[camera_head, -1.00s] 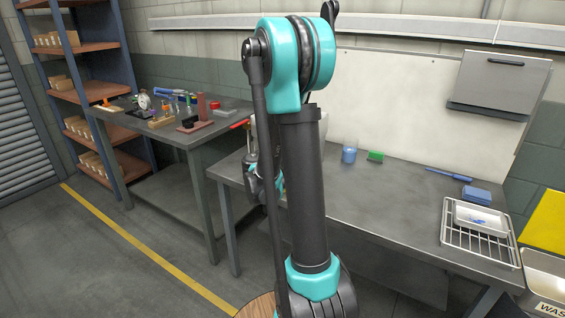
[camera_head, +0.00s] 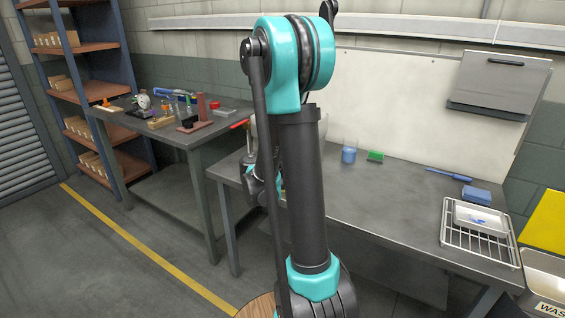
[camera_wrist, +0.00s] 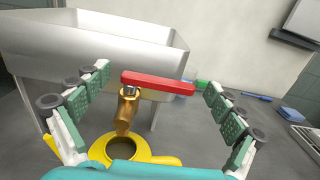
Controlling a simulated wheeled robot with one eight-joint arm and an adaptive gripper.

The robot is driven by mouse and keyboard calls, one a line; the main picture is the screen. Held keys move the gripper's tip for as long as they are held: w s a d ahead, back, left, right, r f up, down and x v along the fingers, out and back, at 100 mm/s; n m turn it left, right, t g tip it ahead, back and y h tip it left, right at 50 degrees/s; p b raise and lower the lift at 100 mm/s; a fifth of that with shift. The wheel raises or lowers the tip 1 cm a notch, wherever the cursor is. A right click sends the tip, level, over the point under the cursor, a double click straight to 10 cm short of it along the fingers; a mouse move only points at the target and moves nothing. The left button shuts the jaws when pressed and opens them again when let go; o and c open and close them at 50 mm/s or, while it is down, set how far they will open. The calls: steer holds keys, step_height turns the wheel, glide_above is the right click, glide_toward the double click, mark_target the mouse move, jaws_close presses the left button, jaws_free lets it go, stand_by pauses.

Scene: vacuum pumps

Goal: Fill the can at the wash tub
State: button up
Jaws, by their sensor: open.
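A brass tap (camera_wrist: 127,108) with a long red lever (camera_wrist: 158,83) stands in front of a grey metal wash tub (camera_wrist: 60,42) in the wrist view. The lever lies across the gap between my fingers. My gripper (camera_wrist: 157,88) is open, with one finger on each side of the lever; I cannot tell whether either touches it. A yellow can (camera_wrist: 165,159) with a round dark opening sits below the tap's spout, partly hidden by the teal edge at the bottom. In the head view the red lever (camera_head: 239,125) shows left of my arm, which hides most of the tub.
The steel bench (camera_head: 400,205) carries a blue beaker (camera_head: 349,155), a green block (camera_head: 375,156), a blue brush (camera_head: 448,173), a blue sponge (camera_head: 476,195) and a wire rack (camera_head: 465,240). A cluttered workbench (camera_head: 150,133) stands left. The bench's middle is clear.

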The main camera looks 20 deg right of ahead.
steer(key=shift+s+a, duration=0.3)
steer(key=shift+a, duration=0.1)
steer(key=v, duration=0.6)
stand_by(0.5)
stand_by(0.3)
steer(key=s+f+m+g+y, duration=0.5)
steer(key=s+f+m+y, duration=0.1)
steer(key=s+f+m, duration=0.6)
steer(key=s+a+f+m+g+y, duration=0.1)
steer(key=s+a+f+m+y, duration=0.2)
steer(key=s+a+m+y, duration=0.1)
steer(key=s+a+f+m+y, duration=0.3)
steer(key=s+a+m+y, duration=0.1)
steer(key=s+a+m, duration=0.3)
steer(key=a+m, duration=0.1)
steer(key=m, duration=0.1)
steer(key=shift+s+a+m+g, duration=0.2)
steer(key=shift+a+m+g, duration=0.1)
steer(key=shift+g, duration=0.1)
